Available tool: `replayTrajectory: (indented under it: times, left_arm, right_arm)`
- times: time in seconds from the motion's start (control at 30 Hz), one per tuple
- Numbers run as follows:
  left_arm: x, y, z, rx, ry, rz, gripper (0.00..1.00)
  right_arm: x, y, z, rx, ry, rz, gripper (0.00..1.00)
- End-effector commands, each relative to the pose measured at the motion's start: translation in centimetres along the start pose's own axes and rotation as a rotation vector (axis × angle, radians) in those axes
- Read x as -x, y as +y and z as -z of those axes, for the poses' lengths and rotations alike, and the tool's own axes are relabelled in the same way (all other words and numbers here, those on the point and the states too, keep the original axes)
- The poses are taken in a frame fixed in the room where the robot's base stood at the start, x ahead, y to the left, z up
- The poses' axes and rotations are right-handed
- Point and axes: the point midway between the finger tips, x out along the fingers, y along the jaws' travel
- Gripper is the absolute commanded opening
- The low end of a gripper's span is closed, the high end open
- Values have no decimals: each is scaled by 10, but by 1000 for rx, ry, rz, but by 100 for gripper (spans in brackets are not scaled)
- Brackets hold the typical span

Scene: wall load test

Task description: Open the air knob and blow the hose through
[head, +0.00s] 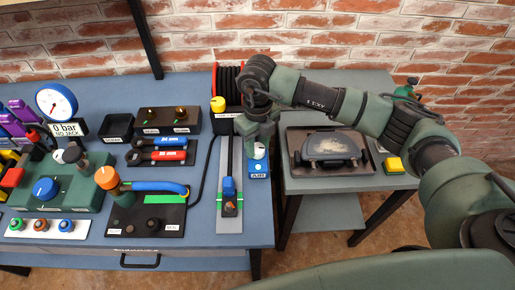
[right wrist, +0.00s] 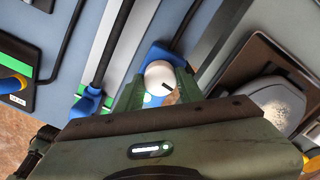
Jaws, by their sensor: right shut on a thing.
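The air knob (head: 259,152) is white and sits on a blue box marked AIR (head: 258,171) at the right edge of the blue bench. My right gripper (head: 261,140) reaches down over it. In the right wrist view the green fingers of my right gripper (right wrist: 160,84) are closed around the white knob (right wrist: 159,74), which has a dark mark. The black hose (right wrist: 112,42) lies along a grey strip and ends in a blue fitting (right wrist: 87,103). That fitting also shows in the head view (head: 229,187). My left gripper is not in view.
A black hose reel (head: 228,84) stands at the back of the bench. A gauge (head: 57,102) above a "0 bar, NO JACK" display is at the left. A side table (head: 310,184) at the right holds a black tray (head: 294,140) with a grey object.

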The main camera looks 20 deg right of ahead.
Motion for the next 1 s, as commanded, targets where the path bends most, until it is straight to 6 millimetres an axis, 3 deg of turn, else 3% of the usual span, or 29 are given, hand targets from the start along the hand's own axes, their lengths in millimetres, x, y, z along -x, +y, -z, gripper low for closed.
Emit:
replayTrajectory:
  times: [0.73, 0.77, 0.8, 1.0]
  left_arm:
    - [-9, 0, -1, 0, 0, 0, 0]
    - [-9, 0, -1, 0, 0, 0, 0]
    - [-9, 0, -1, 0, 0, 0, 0]
    - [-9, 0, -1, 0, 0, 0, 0]
  right_arm:
    - [2, 0, -1, 84, -5, 1, 0]
    - [2, 0, -1, 84, -5, 1, 46]
    - [2, 0, -1, 84, -4, 1, 57]
    - [1, 0, -1, 83, -2, 1, 59]
